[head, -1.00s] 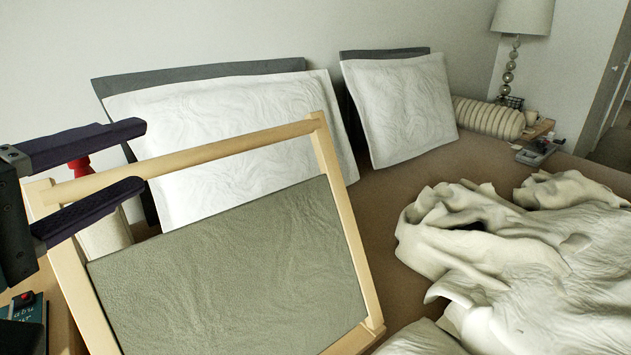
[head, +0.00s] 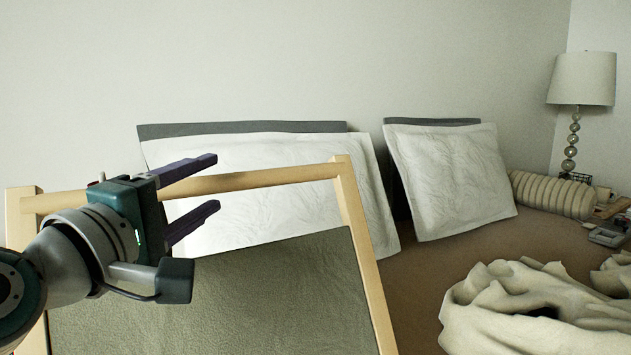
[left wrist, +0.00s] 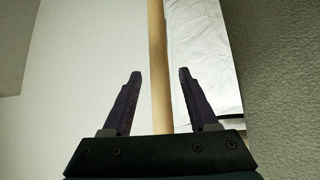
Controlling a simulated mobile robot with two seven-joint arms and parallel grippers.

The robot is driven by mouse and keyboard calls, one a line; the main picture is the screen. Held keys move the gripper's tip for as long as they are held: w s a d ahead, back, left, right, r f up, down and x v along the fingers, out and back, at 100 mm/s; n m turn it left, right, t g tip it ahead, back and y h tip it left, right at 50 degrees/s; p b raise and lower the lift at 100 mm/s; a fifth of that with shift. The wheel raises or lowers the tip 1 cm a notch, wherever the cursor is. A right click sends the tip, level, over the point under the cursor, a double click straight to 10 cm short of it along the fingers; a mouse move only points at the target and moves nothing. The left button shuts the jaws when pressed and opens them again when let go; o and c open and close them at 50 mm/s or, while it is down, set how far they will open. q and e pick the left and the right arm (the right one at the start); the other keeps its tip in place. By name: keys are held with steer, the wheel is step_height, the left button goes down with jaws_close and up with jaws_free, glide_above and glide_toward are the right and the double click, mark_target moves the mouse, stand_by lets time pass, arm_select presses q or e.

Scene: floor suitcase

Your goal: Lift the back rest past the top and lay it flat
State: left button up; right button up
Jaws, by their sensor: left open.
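The back rest is a light wooden frame with a grey-green fabric panel (head: 225,300), standing up at a tilt in the head view. Its wooden top bar (head: 285,174) runs across the left half. My left gripper (head: 212,186) is open at the top bar, with one dark finger above the bar and one below it in the picture. In the left wrist view the bar (left wrist: 158,65) passes between the two spread fingers (left wrist: 160,75), with gaps on both sides. I cannot tell whether a finger touches it. My right gripper is not in view.
Two white pillows (head: 270,210) (head: 450,180) lean on the wall behind the frame. A brown bed surface (head: 425,275) has a crumpled cream blanket (head: 530,310) at right. A lamp (head: 582,80) and a ribbed cream roll (head: 552,195) are at the far right.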

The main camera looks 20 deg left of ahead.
arm_select(q)
steer(key=shift+w, duration=0.85)
steer(key=shift+c, duration=0.2)
jaws_close()
stand_by(0.6)
